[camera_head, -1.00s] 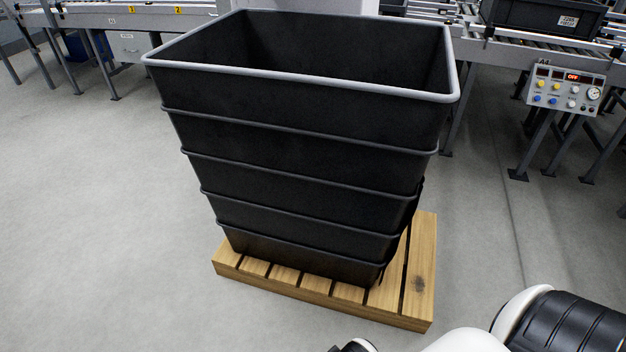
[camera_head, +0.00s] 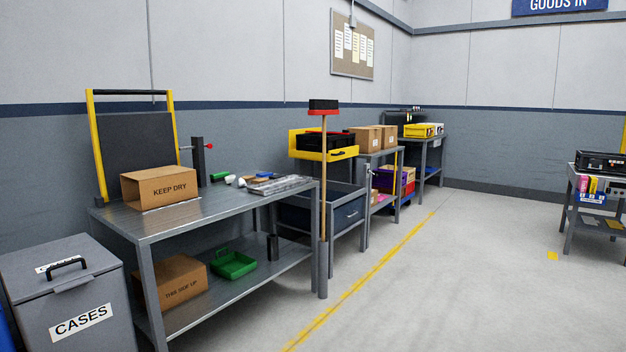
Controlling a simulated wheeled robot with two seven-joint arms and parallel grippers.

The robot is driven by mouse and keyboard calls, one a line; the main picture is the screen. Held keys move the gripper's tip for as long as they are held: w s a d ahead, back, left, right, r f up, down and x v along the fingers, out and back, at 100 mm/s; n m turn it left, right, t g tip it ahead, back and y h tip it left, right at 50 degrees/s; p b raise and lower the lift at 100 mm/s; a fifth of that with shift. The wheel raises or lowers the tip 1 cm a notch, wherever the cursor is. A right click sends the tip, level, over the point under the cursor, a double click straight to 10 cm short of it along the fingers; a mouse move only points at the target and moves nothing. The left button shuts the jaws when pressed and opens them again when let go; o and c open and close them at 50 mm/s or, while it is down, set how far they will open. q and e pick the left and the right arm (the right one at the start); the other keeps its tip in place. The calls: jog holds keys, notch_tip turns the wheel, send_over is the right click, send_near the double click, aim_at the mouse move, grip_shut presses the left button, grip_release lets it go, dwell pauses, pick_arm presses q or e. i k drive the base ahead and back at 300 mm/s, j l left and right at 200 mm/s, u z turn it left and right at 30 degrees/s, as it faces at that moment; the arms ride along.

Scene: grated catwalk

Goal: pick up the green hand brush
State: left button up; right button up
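A small green item (camera_head: 219,176) lies on the metal workbench top (camera_head: 200,212), right of a cardboard box marked KEEP DRY. It may be the green hand brush, but it is too small to be sure.
The KEEP DRY box (camera_head: 160,188) stands on the bench. A red-and-black broom (camera_head: 323,190) stands upright at its right end. A grey CASES bin (camera_head: 70,295) stands at the left front. The floor (camera_head: 450,280) right of the yellow line is open.

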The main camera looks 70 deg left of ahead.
aim_at(218, 177)
jog(key=u, duration=2.9)
jog(key=z, duration=3.4)
jog(key=k+j+z, duration=0.15)
jog(key=z, duration=0.25)
jog(key=k+j+z, duration=0.15)
jog(key=z, duration=0.25)
jog(key=k+j+z, duration=0.15)
jog(key=z, duration=0.25)
jog(key=u, duration=4.55)
